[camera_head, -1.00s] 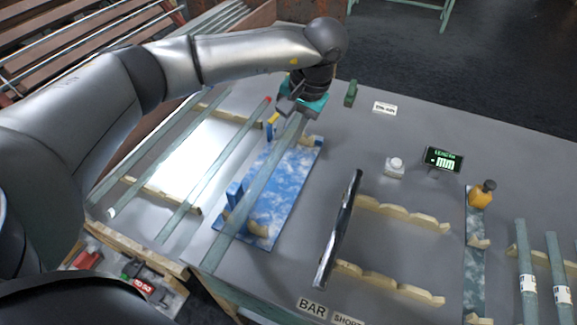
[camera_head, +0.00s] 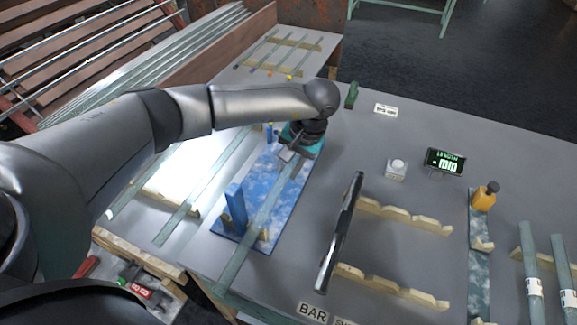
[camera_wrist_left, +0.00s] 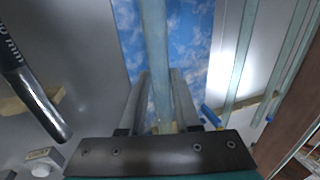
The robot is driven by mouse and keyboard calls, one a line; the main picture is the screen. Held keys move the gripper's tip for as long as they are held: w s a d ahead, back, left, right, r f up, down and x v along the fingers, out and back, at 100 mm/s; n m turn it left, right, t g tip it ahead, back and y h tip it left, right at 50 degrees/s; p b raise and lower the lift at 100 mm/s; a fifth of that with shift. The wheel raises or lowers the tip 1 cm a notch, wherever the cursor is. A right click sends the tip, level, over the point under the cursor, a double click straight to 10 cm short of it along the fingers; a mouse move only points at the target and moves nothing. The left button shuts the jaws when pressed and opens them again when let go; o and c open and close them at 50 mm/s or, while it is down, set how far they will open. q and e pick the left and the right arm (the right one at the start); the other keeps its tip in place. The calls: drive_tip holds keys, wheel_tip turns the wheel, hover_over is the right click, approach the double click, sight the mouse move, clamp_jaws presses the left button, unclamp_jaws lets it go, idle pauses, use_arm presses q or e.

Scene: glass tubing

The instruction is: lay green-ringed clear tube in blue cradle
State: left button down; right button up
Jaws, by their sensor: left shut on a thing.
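My left gripper (camera_head: 288,154) is shut on a clear greenish tube (camera_head: 262,210), and the tube also shows between its fingers in the left wrist view (camera_wrist_left: 153,35). The tube lies lengthwise over the blue cradle (camera_head: 258,182), a blue-and-white marbled board with pale wooden notched supports and upright blue posts. The tube's near end reaches past the board's near edge. I cannot tell whether the tube touches the supports. No green ring can be made out on it; the gripper hides its far part. The board also shows in the left wrist view (camera_wrist_left: 192,28). My right gripper is not in view.
A dark shiny bar (camera_head: 341,235) rests on wooden notched rails (camera_head: 398,213) to the right.

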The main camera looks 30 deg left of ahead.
use_arm(q)
drive_tip(key=shift+f+b, duration=0.4)
drive_tip(key=shift+f, duration=0.05)
drive_tip(key=c, duration=0.6)
unclamp_jaws()
drive_tip(key=shift+r+p, duration=0.5)
drive_tip(key=shift+p, duration=0.05)
drive_tip(key=p+v, duration=0.1)
drive_tip(key=v, duration=1.1)
